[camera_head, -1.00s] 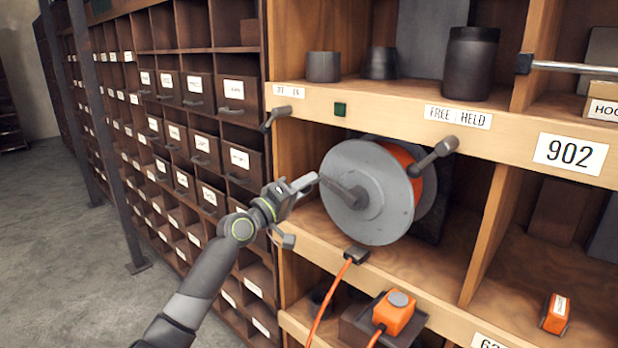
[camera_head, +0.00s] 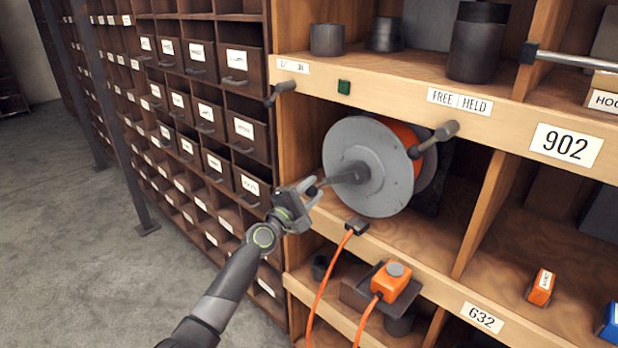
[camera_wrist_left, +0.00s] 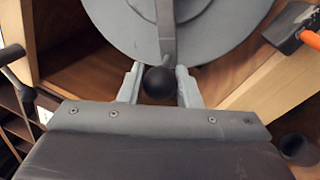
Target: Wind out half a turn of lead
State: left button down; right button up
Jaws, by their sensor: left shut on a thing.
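The grey cable reel (camera_head: 375,140) with orange lead (camera_head: 402,132) wound on it sits in a wooden shelf bay. Its crank arm (camera_head: 340,177) points left and slightly down from the hub in the head view. My left gripper (camera_head: 312,192) is at the crank's outer end. In the left wrist view a dark round crank knob (camera_wrist_left: 160,82) sits between the fingers, which are shut on it. A lead end runs from a black fitting (camera_head: 356,228) on the shelf edge below the reel. My right gripper is not in view.
A lever (camera_head: 435,138) stands out right of the reel, under a "FREE | HELD" label (camera_head: 459,100). Another lever (camera_head: 280,92) is at upper left, with a green square (camera_head: 344,87) nearby. An orange box (camera_head: 392,280) with a grey button sits below. Labelled drawers (camera_head: 200,60) line the left.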

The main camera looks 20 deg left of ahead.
pick_arm(q)
jog(key=shift+s+d+f+n+p, duration=0.15)
jog(key=shift+d+f+n+p, duration=0.25)
jog(key=shift+f+n, duration=0.3)
jog(key=c, duration=1.1)
grip_release()
jog(key=shift+r, duration=0.1)
jog(key=shift+s+a, duration=0.15)
jog(key=shift+s, duration=0.3)
jog(key=v, duration=1.6)
jog(key=shift+s, duration=0.3)
jog(key=shift+r, duration=0.15)
